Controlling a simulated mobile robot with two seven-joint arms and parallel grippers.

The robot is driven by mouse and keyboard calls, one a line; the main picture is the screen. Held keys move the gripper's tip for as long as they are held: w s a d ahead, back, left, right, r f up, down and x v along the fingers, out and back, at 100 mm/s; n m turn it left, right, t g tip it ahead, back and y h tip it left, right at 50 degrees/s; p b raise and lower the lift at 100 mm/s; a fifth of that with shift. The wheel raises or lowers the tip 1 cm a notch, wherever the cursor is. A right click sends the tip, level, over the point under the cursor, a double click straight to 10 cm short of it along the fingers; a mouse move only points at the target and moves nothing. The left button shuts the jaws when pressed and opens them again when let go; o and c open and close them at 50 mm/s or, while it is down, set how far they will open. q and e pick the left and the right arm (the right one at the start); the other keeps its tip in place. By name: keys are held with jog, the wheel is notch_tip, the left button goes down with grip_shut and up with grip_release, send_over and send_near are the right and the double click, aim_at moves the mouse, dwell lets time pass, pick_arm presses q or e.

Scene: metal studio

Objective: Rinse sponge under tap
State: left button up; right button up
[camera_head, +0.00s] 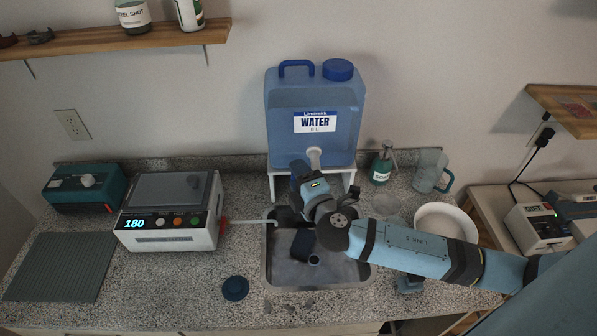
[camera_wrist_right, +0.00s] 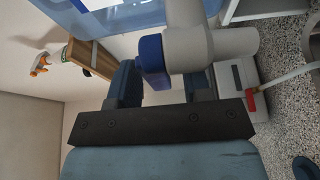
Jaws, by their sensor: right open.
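A blue water container (camera_head: 314,95) stands on a white stand at the back of the sink, with a pale tap (camera_head: 314,157) low on its front. My right gripper (camera_head: 300,182) is at this tap, just above the sink (camera_head: 270,270). In the right wrist view its open fingers (camera_wrist_right: 160,85) are on either side of the tap's blue part (camera_wrist_right: 153,60); I cannot tell whether they touch it. My left gripper is out of view.
A device reading 180 (camera_head: 168,212) stands left. A soap bottle (camera_head: 381,165), a mug (camera_head: 429,170) and a white bowl (camera_head: 445,221) stand right. A small blue round item (camera_head: 235,288) lies front left.

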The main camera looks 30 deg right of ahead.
jog(key=c, duration=0.6)
grip_shut()
